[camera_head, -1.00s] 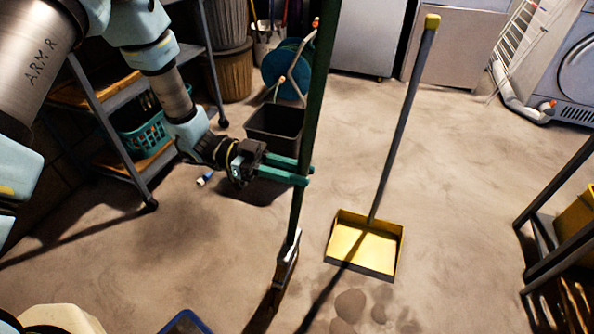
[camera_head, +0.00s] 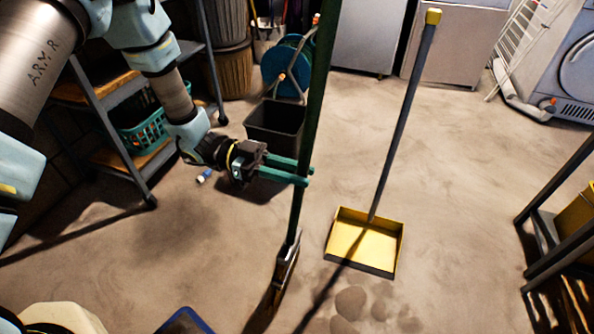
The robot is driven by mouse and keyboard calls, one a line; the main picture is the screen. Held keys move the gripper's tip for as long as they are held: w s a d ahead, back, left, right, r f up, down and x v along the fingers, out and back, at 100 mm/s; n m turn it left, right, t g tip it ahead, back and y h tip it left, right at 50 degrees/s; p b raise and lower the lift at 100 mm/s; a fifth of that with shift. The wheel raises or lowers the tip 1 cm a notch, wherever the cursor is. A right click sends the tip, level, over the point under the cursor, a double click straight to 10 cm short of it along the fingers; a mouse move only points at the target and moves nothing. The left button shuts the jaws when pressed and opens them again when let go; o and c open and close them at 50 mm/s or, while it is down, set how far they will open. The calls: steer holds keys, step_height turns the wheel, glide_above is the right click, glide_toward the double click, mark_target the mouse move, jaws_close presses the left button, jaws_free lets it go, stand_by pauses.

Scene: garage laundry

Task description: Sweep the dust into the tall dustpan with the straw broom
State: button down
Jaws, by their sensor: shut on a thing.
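My gripper (camera_head: 303,176) is shut on the dark green handle of the straw broom (camera_head: 314,105) and holds it nearly upright. The broom head (camera_head: 287,268) is low by the floor, left of the dustpan; I cannot tell whether it touches the floor. The tall dustpan (camera_head: 365,243) is yellow, with a long grey handle (camera_head: 403,115) standing up, and sits on the floor to the right of the broom. The dust (camera_head: 350,303) lies in several dark patches on the floor just in front of the dustpan's near edge.
A black bin (camera_head: 273,128) and a blue hose reel (camera_head: 287,68) stand behind my gripper. A shelf with a teal basket (camera_head: 143,133) is at left. A dark rack (camera_head: 556,222) is at right. Open floor (camera_head: 470,160) lies right of the dustpan.

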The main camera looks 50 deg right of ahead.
mark_target(307, 176)
steer(key=x, duration=0.3)
steer(key=shift+s+d+r+p, duration=0.1)
steer(key=shift+s+p, duration=0.15)
steer(key=shift+p, duration=0.1)
steer(key=x, duration=1.1)
steer(key=shift+s, duration=0.25)
steer(key=shift+d+p, duration=0.1)
steer(key=shift+p, duration=0.2)
steer(key=r+p, duration=0.1)
steer(key=w+r+p, duration=0.1)
steer(key=r, duration=0.1)
steer(key=w+r+p, duration=0.1)
steer(key=shift+a+r+p, duration=0.3)
steer(key=shift+r, duration=0.05)
